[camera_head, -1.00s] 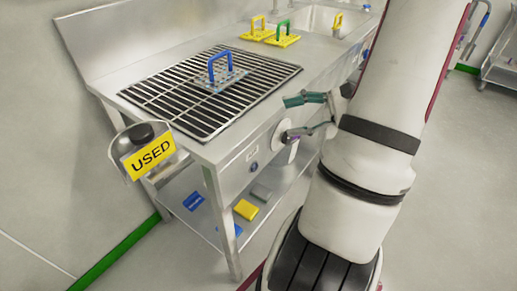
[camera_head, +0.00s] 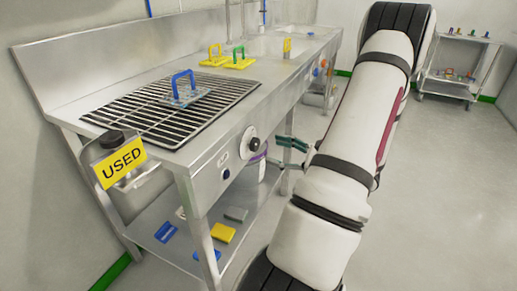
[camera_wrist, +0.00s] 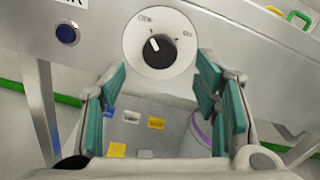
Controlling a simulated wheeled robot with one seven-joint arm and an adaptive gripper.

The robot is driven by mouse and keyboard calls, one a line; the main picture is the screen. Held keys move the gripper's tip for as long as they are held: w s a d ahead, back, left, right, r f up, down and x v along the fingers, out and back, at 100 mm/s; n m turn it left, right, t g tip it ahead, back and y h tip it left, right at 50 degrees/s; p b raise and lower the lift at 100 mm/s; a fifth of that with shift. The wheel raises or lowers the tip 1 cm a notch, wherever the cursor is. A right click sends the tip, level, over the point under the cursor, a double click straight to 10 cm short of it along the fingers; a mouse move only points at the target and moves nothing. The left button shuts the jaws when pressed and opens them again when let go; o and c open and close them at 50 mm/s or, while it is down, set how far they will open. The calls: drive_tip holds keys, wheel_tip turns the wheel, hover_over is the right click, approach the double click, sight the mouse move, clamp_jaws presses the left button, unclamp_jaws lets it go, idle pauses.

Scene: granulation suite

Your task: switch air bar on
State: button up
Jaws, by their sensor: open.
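A rotary switch (camera_head: 250,140), a white round dial with a black knob, sits on the front panel of the steel bench. In the wrist view the dial (camera_wrist: 160,42) is at top centre, and the white mark on its knob points up and slightly left. The small dial labels are too small to read. My gripper (camera_wrist: 162,98) is open and empty, its green-padded fingers spread below the dial at left and right, apart from the knob. In the head view the gripper shows just right of the dial, partly hidden by my arm.
A blue button (camera_wrist: 67,34) is left of the dial. A black grille (camera_head: 150,112) on the bench holds a blue-handled block (camera_head: 185,88). A steel container marked USED (camera_head: 124,163) hangs at the left. The lower shelf carries a yellow block (camera_head: 223,232). Floor at right is clear; a cart (camera_head: 458,65) stands behind.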

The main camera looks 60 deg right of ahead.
sight(257, 145)
drive_tip(key=shift+w+a+b, duration=0.15)
drive_tip(key=shift+w+b, duration=0.1)
drive_tip(key=shift+w, duration=1.35)
drive_tip(key=shift+w+a+b, duration=0.1)
drive_tip(key=shift+w+b, duration=0.1)
drive_tip(key=shift+w, duration=1.35)
drive_tip(key=c, duration=1.1)
